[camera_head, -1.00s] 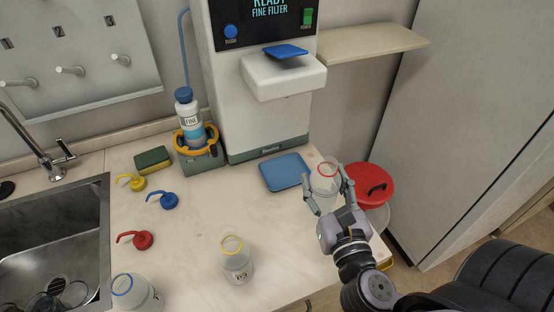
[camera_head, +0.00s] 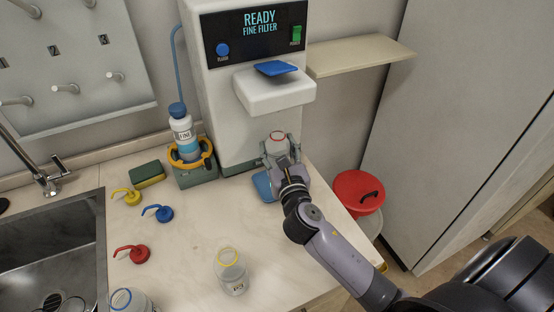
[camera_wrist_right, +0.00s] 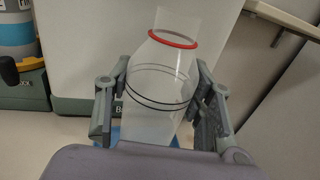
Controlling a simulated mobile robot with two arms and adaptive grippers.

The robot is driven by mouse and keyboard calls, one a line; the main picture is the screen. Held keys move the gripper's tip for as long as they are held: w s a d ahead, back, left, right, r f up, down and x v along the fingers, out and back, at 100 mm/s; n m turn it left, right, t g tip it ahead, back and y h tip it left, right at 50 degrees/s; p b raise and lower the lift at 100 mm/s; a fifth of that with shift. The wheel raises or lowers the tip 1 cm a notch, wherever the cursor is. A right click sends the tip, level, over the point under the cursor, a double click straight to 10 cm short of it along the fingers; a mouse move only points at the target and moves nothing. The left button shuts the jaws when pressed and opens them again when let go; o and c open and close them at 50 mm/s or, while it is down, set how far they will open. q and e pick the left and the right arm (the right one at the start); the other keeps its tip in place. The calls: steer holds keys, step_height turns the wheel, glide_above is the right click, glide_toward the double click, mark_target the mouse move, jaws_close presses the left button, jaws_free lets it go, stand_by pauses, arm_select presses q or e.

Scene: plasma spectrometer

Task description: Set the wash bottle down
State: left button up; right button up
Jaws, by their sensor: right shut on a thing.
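The wash bottle (camera_head: 277,142) is clear and capless with a red ring at its neck. My right gripper (camera_head: 280,152) is shut on it in front of the machine, below the spout housing. The bottle also shows in the right wrist view (camera_wrist_right: 158,92), between the two fingers (camera_wrist_right: 162,100), its neck leaning slightly to the right there. The blue pad (camera_head: 262,186) lies on the counter under the gripper and is partly hidden by it. I cannot tell whether the bottle's base touches the pad. My left gripper is not in view.
The machine (camera_head: 240,110) reads READY, FINE FILTER. A yellow-ringed bottle (camera_head: 231,272) and a blue-ringed bottle (camera_head: 128,302) stand on the counter. Yellow, blue (camera_head: 160,213) and red nozzle caps lie near the sink (camera_head: 50,255). A red-lidded bin (camera_head: 357,192) stands beyond the counter's right edge.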

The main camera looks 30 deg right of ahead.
step_height(320, 180, down, 4)
steer(key=shift+s+b, duration=0.1)
steer(key=shift+b, duration=0.5)
steer(key=shift+w+f, duration=0.2)
steer(key=shift+w, duration=0.05)
steer(key=shift+f, duration=0.1)
steer(key=o, duration=1.4)
